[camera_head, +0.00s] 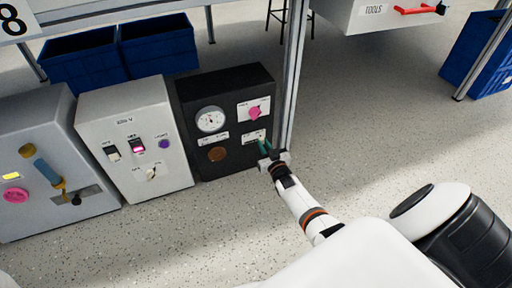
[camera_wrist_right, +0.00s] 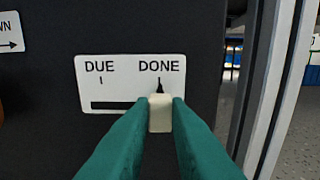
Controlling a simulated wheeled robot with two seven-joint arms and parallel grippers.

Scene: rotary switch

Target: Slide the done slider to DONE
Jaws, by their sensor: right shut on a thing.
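The done slider's white label plate (camera_wrist_right: 125,67) is on the black panel, with DUE at left and DONE at right. The slider's pale knob (camera_wrist_right: 160,113) sits below DONE, its dark pointer lined up under the DONE mark. The dark slot shows to the left of the knob. My right gripper (camera_wrist_right: 160,118) has its green fingers shut on the knob, one on each side. In the head view my right gripper (camera_head: 266,149) is at the lower right of the black box (camera_head: 228,120); the knob is hidden there. My left gripper is not in view.
The black box also carries a round gauge (camera_head: 210,119), a pink knob (camera_head: 254,113) and a brown round knob (camera_head: 217,154). A metal post (camera_head: 292,75) stands close to the right of the gripper. Grey boxes (camera_head: 133,140) stand to the left.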

